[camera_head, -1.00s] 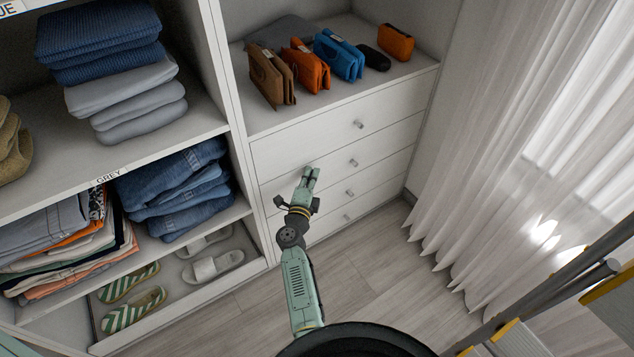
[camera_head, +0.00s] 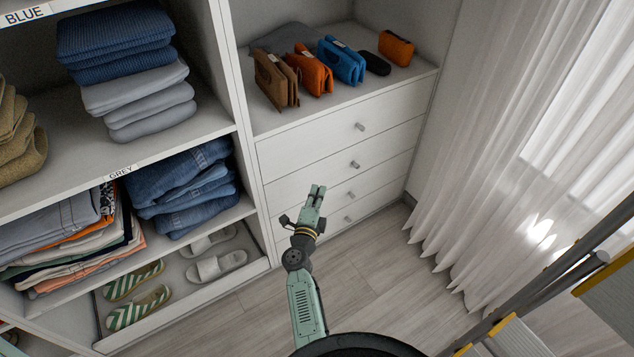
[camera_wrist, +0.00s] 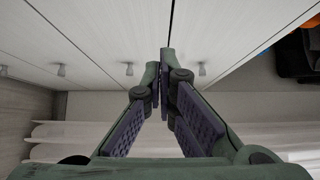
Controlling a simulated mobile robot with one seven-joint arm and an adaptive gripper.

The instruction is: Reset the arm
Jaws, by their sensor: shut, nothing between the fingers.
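My gripper (camera_head: 316,192) is at the end of my green arm, in front of the white drawers in the head view. It is empty and its fingers are together. In the wrist view the two green fingers with dark pads meet at the tips (camera_wrist: 164,62). The white drawer fronts (camera_wrist: 90,25) fill the upper part of that view, with small knobs on them. I cannot tell how far the fingertips are from the drawer fronts.
Brown, orange and blue pouches (camera_head: 341,62) stand on top of the drawer unit (camera_head: 330,140). Shelves with folded jeans (camera_head: 185,190) and slippers (camera_head: 222,265) are to the left. A white curtain (camera_head: 470,150) hangs at the right. The wood floor (camera_head: 390,275) between is clear.

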